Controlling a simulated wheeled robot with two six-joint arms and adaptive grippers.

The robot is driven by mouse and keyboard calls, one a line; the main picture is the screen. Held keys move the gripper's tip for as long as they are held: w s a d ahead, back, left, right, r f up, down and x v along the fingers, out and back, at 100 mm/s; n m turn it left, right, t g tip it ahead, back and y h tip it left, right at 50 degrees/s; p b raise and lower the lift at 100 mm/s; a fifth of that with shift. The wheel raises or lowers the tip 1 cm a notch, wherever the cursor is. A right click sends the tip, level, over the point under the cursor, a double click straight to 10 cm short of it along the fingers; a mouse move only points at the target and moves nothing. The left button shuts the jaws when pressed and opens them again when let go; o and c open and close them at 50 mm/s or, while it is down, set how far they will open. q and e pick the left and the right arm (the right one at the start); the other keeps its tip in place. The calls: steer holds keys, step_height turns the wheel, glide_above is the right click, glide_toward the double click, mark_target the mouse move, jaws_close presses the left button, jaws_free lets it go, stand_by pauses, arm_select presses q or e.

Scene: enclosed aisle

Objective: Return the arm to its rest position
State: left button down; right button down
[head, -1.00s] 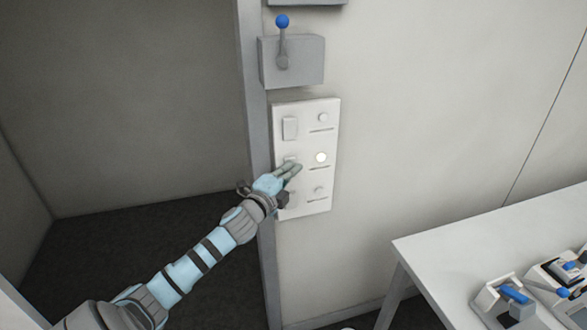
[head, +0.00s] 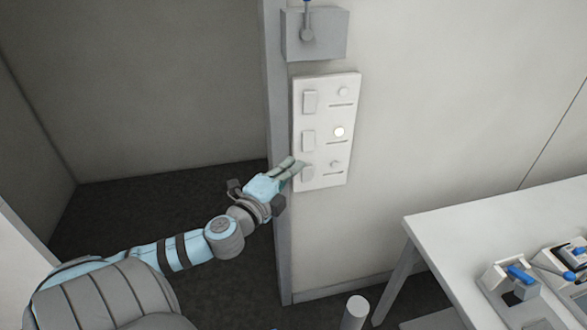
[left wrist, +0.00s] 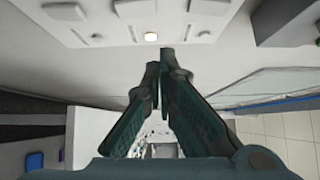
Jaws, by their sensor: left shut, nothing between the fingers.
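My left gripper (head: 290,168) is shut and empty, in front of the lower left part of the white switch panel (head: 347,108). Its fingers overlap the bottom rocker switch (head: 307,174) in the head view; I cannot tell whether they touch it. In the left wrist view the closed fingers (left wrist: 163,65) point toward the panel (left wrist: 135,30), with a gap showing. The panel has rocker switches on its left and round lamps on its right; the middle lamp (head: 339,132) glows, and it also shows in the left wrist view (left wrist: 151,37). My right gripper is not in view.
A grey box with a blue-knobbed lever (head: 317,37) is above the panel. A grey door frame (head: 279,120) edges a dark open recess (head: 165,90) on the left. A white table (head: 450,235) with lever devices (head: 512,280) stands at the lower right.

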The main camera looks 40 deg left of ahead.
arm_select(q)
steer(key=shift+w, duration=0.1)
stand_by(0.3)
steer(key=s+a+f+n+g, duration=0.1)
steer(key=a+f+n+g, duration=0.15)
steer(key=f, duration=0.55)
steer(key=s+a+f+n+g+y, duration=0.1)
steer(key=s+a+f+n+g, duration=0.1)
steer(key=a+f, duration=0.35)
steer(key=s+a+f+n+g, duration=0.1)
steer(key=f+n+g, duration=0.1)
steer(key=f, duration=0.8)
steer(key=s+a+f+n+g, duration=0.1)
steer(key=s+f+n+g, duration=0.1)
steer(key=s+f, duration=0.5)
steer(key=s+f+n+g, duration=0.2)
steer(key=s+f, duration=0.2)
steer(key=f, duration=0.5)
steer(key=s+d+f+n+g+h, duration=0.1)
steer(key=s+d+f+n+g, duration=0.4)
steer(key=s+f, duration=0.7)
steer(key=s+d+f+h, duration=0.1)
steer(key=s+d+f, duration=0.1)
steer(key=s+d, duration=0.4)
steer(key=s+d+f+g+h, duration=0.1)
steer(key=s+d+f, duration=0.1)
steer(key=s+d, duration=0.4)
steer(key=d, duration=0.3)
steer(key=shift+d+f, duration=0.25)
steer(key=shift+d, duration=0.15)
